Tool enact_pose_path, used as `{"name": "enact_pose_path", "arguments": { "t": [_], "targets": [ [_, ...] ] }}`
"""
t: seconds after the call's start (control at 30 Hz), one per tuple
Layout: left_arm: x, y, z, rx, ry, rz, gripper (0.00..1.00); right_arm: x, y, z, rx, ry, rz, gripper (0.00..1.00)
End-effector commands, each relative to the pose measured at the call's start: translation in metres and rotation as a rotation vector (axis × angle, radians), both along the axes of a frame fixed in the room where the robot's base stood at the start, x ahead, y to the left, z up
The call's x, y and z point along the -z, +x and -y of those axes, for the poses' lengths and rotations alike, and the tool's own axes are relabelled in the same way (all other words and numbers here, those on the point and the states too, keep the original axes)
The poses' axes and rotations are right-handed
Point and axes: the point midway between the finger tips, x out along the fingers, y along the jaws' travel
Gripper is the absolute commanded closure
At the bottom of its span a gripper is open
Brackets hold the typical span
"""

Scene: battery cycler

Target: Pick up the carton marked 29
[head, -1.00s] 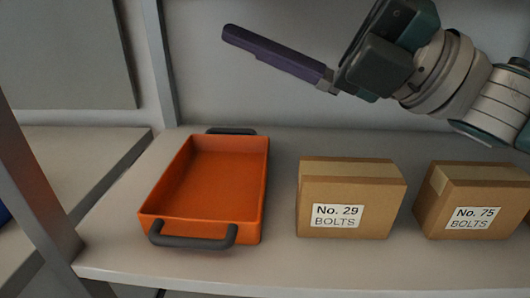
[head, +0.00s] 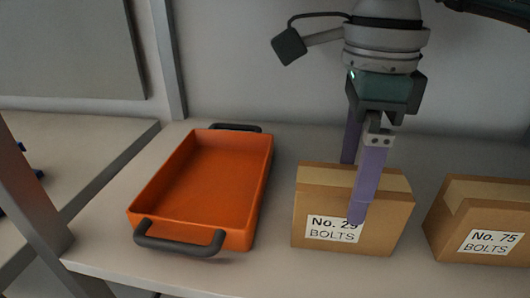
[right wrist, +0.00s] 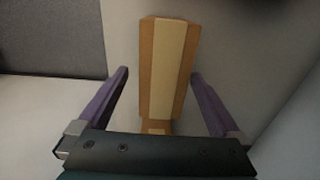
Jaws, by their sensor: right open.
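The carton marked 29 (head: 320,205) is a brown box with a white label and a pale tape strip on top. It stands on the shelf, right of the orange tray. My right gripper (head: 354,192) points down over it, open. One purple finger crosses in front of the label's right end; the other is partly behind the carton's far side. In the right wrist view the carton's taped top (right wrist: 167,70) lies between the two spread fingers of the right gripper (right wrist: 160,82), with gaps on both sides. My left gripper is not in view.
An orange tray (head: 140,212) with dark handles stands left of the carton. A second carton, No. 75 (head: 480,218), stands close on the right with a narrow gap. A wall (head: 240,60) is behind. A metal post (head: 30,190) stands at the left.

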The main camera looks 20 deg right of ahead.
Motion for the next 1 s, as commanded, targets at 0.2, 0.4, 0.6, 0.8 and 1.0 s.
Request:
{"name": "enact_pose_path", "arguments": {
  "t": [0.2,0.4,0.6,0.8,1.0],
  "targets": [
    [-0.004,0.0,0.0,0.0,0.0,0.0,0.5,0.027,0.0,0.001,-0.001,0.003,-0.004,0.0],
    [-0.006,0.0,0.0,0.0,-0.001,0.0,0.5,0.059,0.002,0.004,-0.003,0.005,-0.003,0.0],
    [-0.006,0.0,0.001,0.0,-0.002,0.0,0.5,0.068,0.003,0.004,-0.005,0.005,0.002,0.0],
    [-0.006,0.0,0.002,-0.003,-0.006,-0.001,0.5,0.067,0.003,0.004,-0.005,0.005,0.002,0.08],
    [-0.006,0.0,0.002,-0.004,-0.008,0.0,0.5,0.067,0.003,0.004,-0.005,0.006,0.002,0.3]
  ]
}}
